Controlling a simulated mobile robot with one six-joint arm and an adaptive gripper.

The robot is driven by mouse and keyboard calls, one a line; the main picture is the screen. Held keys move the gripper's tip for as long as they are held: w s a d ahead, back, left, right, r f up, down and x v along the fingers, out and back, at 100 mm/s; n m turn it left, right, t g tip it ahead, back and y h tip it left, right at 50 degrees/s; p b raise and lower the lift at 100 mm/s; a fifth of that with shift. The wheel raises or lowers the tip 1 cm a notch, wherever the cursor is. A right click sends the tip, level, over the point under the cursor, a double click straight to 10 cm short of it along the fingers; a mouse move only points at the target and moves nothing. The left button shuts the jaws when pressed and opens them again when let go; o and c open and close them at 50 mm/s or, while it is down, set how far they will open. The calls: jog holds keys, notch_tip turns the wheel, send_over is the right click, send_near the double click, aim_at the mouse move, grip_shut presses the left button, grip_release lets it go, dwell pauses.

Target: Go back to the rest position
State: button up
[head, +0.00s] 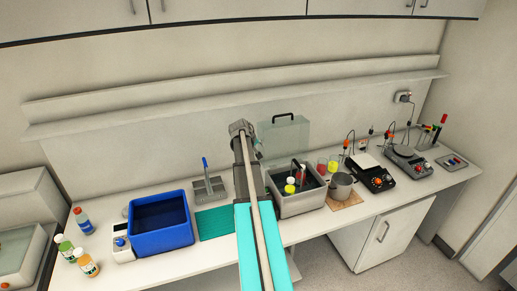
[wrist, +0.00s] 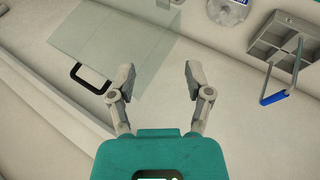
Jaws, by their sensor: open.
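My gripper (wrist: 158,75) is open in the wrist view, its two grey fingers apart with nothing between them. Beyond it are the bench and a clear lid (wrist: 135,38) with a black handle. In the head view my arm reaches over the middle of the bench, and the fingers cannot be made out there. The clear lid (head: 288,132) stands upright against the back wall, just right of my arm's end.
A grey box (head: 300,207) holding yellow-capped containers is close right of my arm. A grey rack (head: 209,192) with a blue-handled tool, a teal mat (head: 213,225) and a blue bin (head: 162,241) are left. A metal pot (head: 341,187) and devices stand right. A shelf (head: 240,96) runs behind.

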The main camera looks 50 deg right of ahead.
dwell(0.5)
jog(key=w+a+f+n+y+b, duration=0.15)
jog(key=a+f+b, duration=0.3)
jog(key=a, duration=0.55)
jog(key=w+a+f+t+y+b, duration=0.1)
jog(key=w+a+f+b, duration=0.3)
jog(key=a, duration=0.7)
jog(key=s+a+f+n+y+b, duration=0.1)
jog(key=a+f+b, duration=0.2)
jog(key=a+f, duration=0.5)
jog(key=s+a+f+y+b, duration=0.1)
jog(key=s+a+f+b, duration=0.2)
jog(key=a, duration=0.8)
jog(key=s+a+f+n+g+y+b, duration=0.1)
jog(key=s+a+f+b, duration=0.3)
jog(key=a, duration=0.7)
jog(key=s+a+f+n+y+b, duration=0.1)
jog(key=s+a+f+y+b, duration=0.1)
jog(key=a, duration=0.9)
jog(key=s+f+b, duration=0.1)
jog(key=f+b, duration=0.1)
jog(key=b, duration=0.1)
jog(key=shift+s+g, duration=0.3)
jog(key=shift+s, duration=0.05)
jog(key=shift+n, duration=0.25)
jog(key=shift+c, duration=0.6)
jog(key=shift+d, duration=0.1)
